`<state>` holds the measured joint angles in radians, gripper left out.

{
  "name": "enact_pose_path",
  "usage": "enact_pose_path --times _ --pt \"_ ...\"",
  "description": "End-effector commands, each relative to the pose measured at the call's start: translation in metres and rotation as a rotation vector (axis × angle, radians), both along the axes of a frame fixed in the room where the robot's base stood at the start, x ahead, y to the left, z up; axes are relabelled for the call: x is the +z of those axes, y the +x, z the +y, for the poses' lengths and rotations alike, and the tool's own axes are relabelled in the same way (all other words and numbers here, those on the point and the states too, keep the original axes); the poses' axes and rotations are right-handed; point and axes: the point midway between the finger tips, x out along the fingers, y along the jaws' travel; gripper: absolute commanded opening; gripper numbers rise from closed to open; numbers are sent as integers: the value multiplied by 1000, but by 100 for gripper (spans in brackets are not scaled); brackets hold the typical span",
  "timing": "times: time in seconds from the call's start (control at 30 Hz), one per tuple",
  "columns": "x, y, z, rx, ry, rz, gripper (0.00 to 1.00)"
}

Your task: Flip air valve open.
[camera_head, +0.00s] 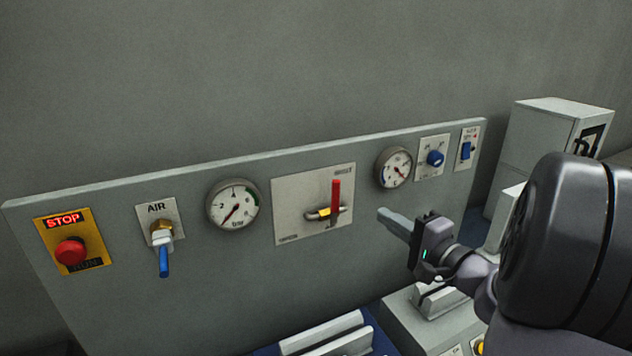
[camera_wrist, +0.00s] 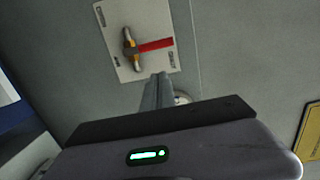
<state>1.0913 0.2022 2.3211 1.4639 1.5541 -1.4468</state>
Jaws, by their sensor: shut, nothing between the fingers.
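The air valve (camera_head: 163,244) is on the left part of the grey panel, under a plate marked AIR (camera_head: 156,209). Its blue lever hangs straight down from a brass and white body. My gripper (camera_head: 383,215) is shut and empty in front of the panel's right part, well to the right of the air valve. In the wrist view my gripper's fingers (camera_wrist: 157,82) are together and point toward the panel. The air valve is not in the wrist view.
A red-handled lever (camera_head: 336,196) with a brass part sits mid-panel; it also shows in the wrist view (camera_wrist: 155,45). A pressure gauge (camera_head: 233,204), a second gauge (camera_head: 393,168), a red stop button (camera_head: 70,251) and a blue knob (camera_head: 435,158) are also on the panel.

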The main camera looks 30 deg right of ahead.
Motion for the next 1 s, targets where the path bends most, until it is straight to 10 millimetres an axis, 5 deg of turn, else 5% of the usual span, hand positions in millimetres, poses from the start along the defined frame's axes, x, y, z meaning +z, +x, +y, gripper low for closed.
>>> enact_pose_path --times 0.13,0.53,1.0 --pt "3 -5 -19 -53 -4 -22 0" --pt "4 1 -20 -52 -5 -23 0" --pt "4 99 -19 -50 -4 -22 0"
